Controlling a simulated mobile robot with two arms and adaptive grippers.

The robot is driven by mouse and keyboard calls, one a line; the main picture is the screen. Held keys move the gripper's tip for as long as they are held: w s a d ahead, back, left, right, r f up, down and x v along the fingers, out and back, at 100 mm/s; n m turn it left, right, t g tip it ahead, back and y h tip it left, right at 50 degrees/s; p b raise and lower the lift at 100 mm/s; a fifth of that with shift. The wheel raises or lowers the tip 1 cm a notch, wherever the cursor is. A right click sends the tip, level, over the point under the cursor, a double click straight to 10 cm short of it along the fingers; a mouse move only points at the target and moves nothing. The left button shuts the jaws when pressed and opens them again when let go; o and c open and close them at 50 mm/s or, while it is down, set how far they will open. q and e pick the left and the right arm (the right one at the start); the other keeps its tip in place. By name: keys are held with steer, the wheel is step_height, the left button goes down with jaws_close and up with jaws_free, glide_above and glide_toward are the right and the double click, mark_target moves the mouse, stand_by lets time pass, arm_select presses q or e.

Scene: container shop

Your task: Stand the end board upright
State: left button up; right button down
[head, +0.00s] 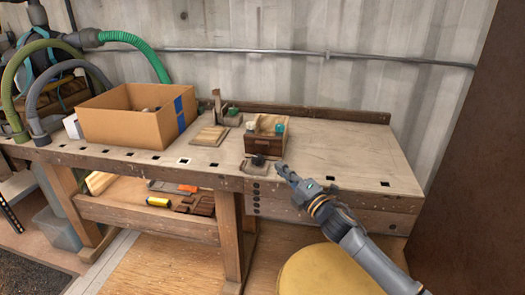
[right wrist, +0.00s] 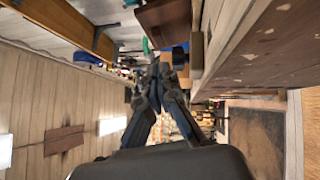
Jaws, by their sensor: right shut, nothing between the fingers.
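A light wooden board (head: 210,135) lies flat on the workbench (head: 335,145), between the cardboard box and a small brown wooden box (head: 264,142). I cannot tell for certain whether it is the end board. A small upright wooden piece (head: 217,105) stands behind it. My right gripper (head: 283,170) is shut and empty at the bench's front edge, just right of and in front of the small box and apart from the board. Its closed fingers also show in the right wrist view (right wrist: 160,80). My left gripper is not in view.
A cardboard box (head: 130,118) and hoses (head: 140,42) take up the bench's left side. A small dark item (head: 258,160) sits at the front edge before the small box. A round yellowish seat (head: 330,271) is below my right arm. The bench's right part is clear.

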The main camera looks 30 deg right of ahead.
glide_toward(260, 139)
steer(key=w, duration=0.1)
steer(key=w+a, duration=0.1)
steer(key=w, duration=0.1)
steer(key=w+a, duration=0.1)
steer(key=shift+w+f, duration=0.25)
steer(key=shift+w, duration=0.1)
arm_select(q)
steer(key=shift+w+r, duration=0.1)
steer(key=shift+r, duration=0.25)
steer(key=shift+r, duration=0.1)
arm_select(e)
steer(key=shift+r, duration=0.1)
steer(key=shift+w+d+r, duration=0.15)
steer(key=shift+r, duration=0.05)
steer(key=shift+w+d+r+p, duration=0.35)
steer(key=shift+w+r+p, duration=0.1)
steer(key=shift+w+r, duration=0.05)
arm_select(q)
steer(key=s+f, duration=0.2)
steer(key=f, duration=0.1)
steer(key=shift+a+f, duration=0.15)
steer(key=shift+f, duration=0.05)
